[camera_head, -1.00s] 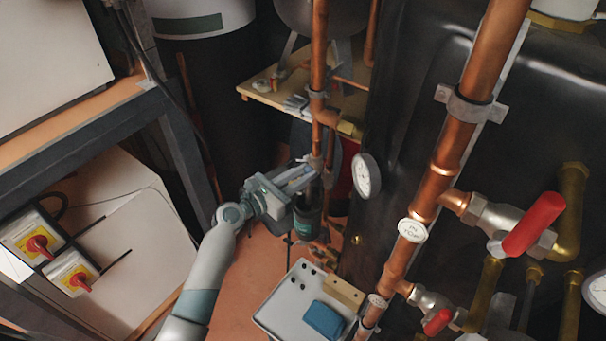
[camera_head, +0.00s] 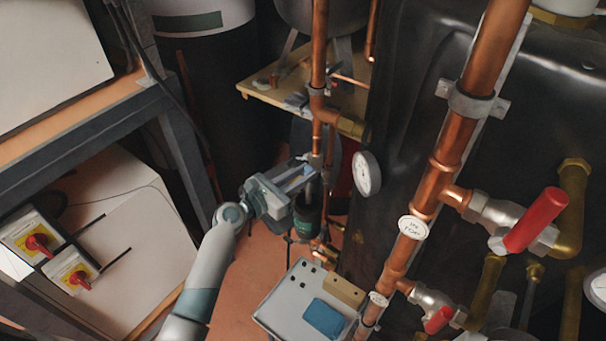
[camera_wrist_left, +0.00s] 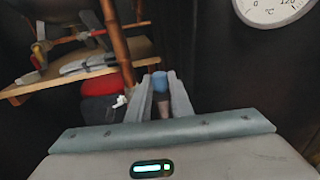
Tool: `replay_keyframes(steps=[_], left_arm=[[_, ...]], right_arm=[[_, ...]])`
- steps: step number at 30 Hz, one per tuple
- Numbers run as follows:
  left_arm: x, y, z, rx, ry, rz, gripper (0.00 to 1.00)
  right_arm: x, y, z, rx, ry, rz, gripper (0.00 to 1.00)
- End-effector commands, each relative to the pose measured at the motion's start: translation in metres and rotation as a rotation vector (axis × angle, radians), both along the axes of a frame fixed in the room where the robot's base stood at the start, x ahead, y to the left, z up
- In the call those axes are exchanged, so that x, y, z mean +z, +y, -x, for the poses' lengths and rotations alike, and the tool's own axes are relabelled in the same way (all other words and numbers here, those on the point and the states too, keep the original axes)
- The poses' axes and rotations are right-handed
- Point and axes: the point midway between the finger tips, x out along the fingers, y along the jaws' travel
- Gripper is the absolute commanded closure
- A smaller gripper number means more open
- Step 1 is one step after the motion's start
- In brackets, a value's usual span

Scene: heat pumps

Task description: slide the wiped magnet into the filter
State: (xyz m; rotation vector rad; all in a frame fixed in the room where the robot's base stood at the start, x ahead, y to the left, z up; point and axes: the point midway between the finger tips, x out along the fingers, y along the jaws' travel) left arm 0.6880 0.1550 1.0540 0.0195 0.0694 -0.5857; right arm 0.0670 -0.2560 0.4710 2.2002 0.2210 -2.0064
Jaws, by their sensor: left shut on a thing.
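My left gripper (camera_head: 306,180) is in the middle of the head view, beside the vertical copper pipe and just above the dark green filter body (camera_head: 308,218). In the left wrist view its two fingers (camera_wrist_left: 163,98) are shut on the magnet (camera_wrist_left: 159,82), which shows a blue cap and a darker stem below. The magnet is mostly hidden by the fingers in the head view. I cannot tell whether its lower end is inside the filter. My right gripper is not in view.
A vertical copper pipe (camera_head: 319,60) rises close to the gripper. A wooden shelf (camera_head: 262,92) is behind.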

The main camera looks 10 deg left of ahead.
Motion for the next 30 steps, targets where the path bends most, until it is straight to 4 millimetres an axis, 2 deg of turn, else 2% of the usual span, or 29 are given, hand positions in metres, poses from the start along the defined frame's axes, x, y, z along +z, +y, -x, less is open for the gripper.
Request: replay_keyframes(steps=[18, 30], left_arm=[[-0.016, 0.000, 0.000, 0.000, -0.001, 0.000, 1.00], [-0.017, 0.000, 0.000, 0.000, -0.001, 0.001, 1.00]], right_arm=[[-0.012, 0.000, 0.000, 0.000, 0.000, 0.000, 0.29], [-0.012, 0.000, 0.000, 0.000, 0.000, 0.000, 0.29]])
